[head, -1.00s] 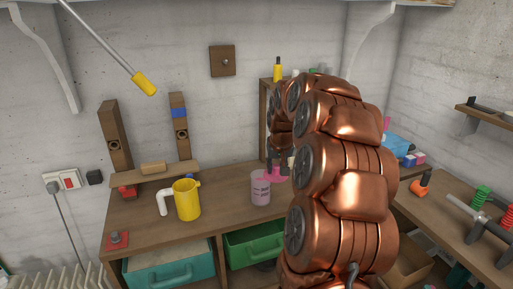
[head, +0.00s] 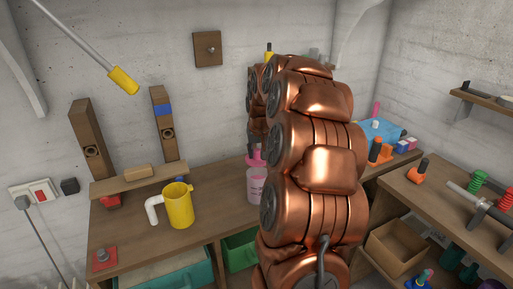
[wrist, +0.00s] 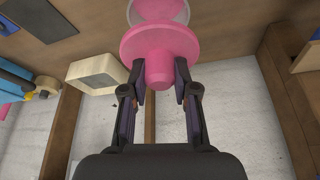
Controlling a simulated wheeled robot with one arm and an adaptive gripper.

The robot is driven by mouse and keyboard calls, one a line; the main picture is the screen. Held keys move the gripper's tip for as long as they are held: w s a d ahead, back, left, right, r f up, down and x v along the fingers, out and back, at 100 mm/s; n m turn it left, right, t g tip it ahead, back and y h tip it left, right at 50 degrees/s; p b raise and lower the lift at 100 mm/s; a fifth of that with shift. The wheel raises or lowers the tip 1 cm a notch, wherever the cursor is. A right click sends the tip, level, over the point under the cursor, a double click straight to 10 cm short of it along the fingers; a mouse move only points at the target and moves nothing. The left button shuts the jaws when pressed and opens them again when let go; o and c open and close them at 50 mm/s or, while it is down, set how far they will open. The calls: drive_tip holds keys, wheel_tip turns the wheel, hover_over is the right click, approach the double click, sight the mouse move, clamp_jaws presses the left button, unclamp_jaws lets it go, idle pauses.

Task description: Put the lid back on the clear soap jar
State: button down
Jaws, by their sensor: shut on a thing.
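The clear soap jar (head: 256,190), with pink contents or tint and a label, stands upright on the workbench, its right side partly hidden by my copper arm. The pink lid (head: 254,160) shows at the jar's top in the head view. In the wrist view my gripper (wrist: 160,88) is shut on the knob of the pink lid (wrist: 160,42). The jar (wrist: 160,10) shows beyond the lid at the top edge, partly covered by it. I cannot tell whether lid and jar touch. My fingers are hidden by my arm in the head view.
Green bins (head: 240,250) sit below the worktop. A right-hand bench (head: 440,195) holds tools. Bare worktop lies between mug and jar.

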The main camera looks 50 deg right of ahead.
sight(258, 160)
wheel_tip(258, 160, down, 2)
drive_tip(key=shift+f, duration=0.1)
drive_tip(key=shift+f+b, duration=0.8)
drive_tip(key=shift+f, duration=0.5)
drive_tip(key=shift+s+r+b, duration=0.1)
drive_tip(key=shift+b, duration=0.65)
idle(0.7)
drive_tip(key=shift+f+b, duration=0.2)
drive_tip(key=shift+b, duration=0.55)
idle(1.2)
idle(0.4)
drive_tip(key=c, duration=0.8)
unclamp_jaws()
drive_tip(key=o, duration=0.5)
